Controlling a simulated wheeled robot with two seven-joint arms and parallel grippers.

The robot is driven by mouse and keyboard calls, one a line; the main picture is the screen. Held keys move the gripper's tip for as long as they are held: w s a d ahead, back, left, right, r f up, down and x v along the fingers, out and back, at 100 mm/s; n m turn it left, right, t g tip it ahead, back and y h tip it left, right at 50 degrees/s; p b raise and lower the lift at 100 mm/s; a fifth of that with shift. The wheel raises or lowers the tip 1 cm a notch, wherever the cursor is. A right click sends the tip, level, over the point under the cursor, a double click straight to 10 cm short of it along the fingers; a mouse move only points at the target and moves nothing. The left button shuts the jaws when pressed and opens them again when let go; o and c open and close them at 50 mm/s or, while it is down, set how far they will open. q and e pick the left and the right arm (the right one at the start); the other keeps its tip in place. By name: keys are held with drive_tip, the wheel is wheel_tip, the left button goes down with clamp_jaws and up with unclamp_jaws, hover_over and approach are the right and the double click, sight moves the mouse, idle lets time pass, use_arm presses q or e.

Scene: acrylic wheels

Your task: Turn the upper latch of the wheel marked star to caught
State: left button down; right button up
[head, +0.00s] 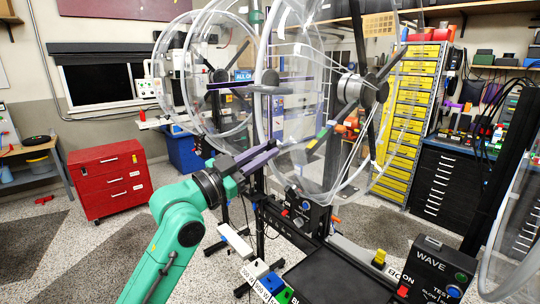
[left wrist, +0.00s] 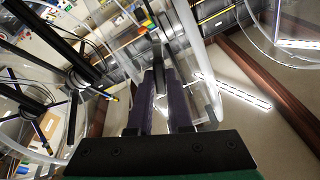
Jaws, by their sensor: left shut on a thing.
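A large clear acrylic wheel (head: 262,60) stands in the middle of the head view, with a grey hub (head: 362,91) and dark spokes. I cannot read a star mark on it. In the left wrist view the purple fingers (left wrist: 161,80) are close together, shut on a small part at the wheel. My right gripper is not in view.
More clear wheels stand behind at left (head: 207,75) and at the right edge (head: 508,235). A black box marked WAVE (head: 440,265) is at lower right. A red drawer cabinet (head: 110,180) stands at left, yellow drawers (head: 408,115) behind. Speckled floor is free at left.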

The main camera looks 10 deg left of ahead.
use_arm(q)
drive_tip(key=m+b, duration=0.3)
drive_tip(key=m, duration=0.1)
drive_tip(key=shift+m, duration=0.3)
